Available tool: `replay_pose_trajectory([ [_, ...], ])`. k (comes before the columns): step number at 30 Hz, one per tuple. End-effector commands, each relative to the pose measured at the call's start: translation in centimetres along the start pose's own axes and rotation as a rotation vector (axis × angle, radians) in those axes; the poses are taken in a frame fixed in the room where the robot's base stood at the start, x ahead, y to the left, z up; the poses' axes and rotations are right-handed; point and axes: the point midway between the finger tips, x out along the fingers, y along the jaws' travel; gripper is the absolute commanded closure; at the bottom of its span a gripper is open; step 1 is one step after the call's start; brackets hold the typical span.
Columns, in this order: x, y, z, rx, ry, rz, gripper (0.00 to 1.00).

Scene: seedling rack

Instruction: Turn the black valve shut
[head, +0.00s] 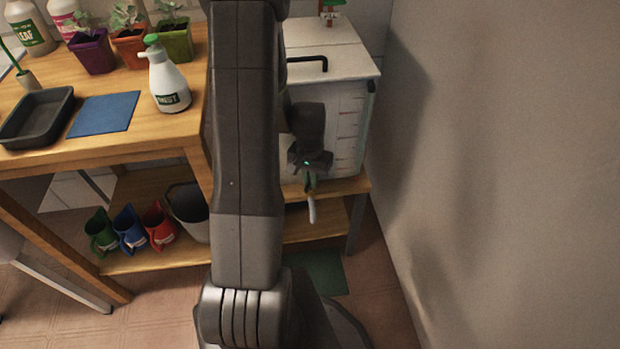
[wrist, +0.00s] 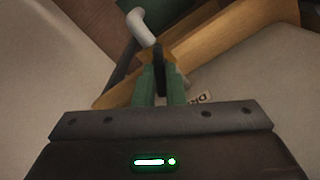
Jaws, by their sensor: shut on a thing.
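The black valve (wrist: 159,57) shows in the wrist view as a narrow dark lever between the green fingers of my gripper (wrist: 161,72). The fingers are shut on it. A pale curved spout (wrist: 141,27) lies just beyond it. In the head view my gripper (head: 310,181) is at the front of the white tank (head: 349,120), and the spout (head: 312,209) hangs below it. The valve is hidden there behind my gripper and arm. How far the valve is turned is hard to tell.
The tank stands on a low wooden shelf (head: 330,188) close to the right wall (head: 500,150). To the left, a wooden bench (head: 50,60) holds a spray bottle (head: 167,80), a black tray (head: 36,117) and potted seedlings. Coloured jugs (head: 130,231) stand below.

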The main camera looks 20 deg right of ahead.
Motion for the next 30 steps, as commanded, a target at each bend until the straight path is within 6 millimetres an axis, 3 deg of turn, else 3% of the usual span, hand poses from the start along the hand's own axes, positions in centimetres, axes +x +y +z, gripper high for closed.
replay_pose_trajectory([
  [30, -0.05, -0.01, -0.09, 0.890, 0.003, -0.002, 1.00],
])
